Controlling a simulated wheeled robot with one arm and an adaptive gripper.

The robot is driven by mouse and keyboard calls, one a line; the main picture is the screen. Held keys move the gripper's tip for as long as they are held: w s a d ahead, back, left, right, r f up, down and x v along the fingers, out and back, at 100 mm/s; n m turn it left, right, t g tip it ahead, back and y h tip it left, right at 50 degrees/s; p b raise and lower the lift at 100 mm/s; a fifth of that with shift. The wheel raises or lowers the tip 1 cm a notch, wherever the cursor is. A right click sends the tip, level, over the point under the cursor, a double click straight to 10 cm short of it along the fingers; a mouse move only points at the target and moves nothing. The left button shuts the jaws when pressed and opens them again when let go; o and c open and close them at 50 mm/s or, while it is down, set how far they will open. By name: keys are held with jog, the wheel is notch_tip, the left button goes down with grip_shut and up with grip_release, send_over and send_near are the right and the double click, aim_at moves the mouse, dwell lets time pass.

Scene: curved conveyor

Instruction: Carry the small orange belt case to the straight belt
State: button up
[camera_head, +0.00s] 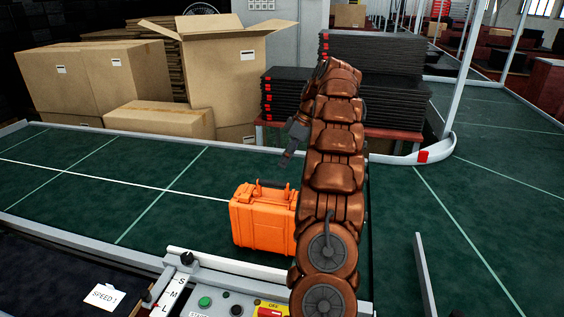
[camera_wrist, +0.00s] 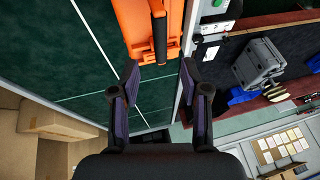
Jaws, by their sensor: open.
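The orange case (camera_head: 262,222) stands upright on a green belt (camera_head: 130,190) in the head view, with its dark handle on top. Its right end is hidden behind my brown arm. My gripper (camera_head: 287,160) is above the case, near the handle, and looks apart from it. In the wrist view the orange case (camera_wrist: 139,22) is at the top, with its dark handle (camera_wrist: 160,38) just ahead of the fingertips. My gripper (camera_wrist: 160,72) is open there, with nothing between its fingers.
Cardboard boxes (camera_head: 110,80) stand behind the belt at the left. Stacked black trays (camera_head: 375,70) stand behind my arm. A control panel (camera_head: 225,300) with buttons is at the belt's front edge. The green belt left of the case is clear.

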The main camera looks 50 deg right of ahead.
jog(key=shift+p+v, duration=1.65)
jog(key=shift+v, duration=0.1)
jog(key=s+a+r+m+g, duration=0.1)
jog(key=a+r+m+g, duration=0.1)
jog(key=a, duration=1.3)
jog(key=s+a+r+m+g, duration=0.1)
jog(key=a+r, duration=0.1)
jog(key=a, duration=1.4)
jog(key=s+a+f+m+g+h, duration=0.1)
jog(key=s+a+f+h, duration=0.1)
jog(key=s+a, duration=0.95)
jog(key=s+a+f+h, duration=0.1)
jog(key=s+f, duration=0.2)
jog(key=s, duration=0.4)
jog(key=s+a+f+m+h, duration=0.1)
jog(key=s+a+f, duration=0.1)
jog(key=s, duration=0.5)
jog(key=shift+s+a+f+g, duration=0.2)
jog(key=shift+a+f+g, duration=0.15)
jog(key=shift+f, duration=0.2)
jog(key=shift+f, duration=0.1)
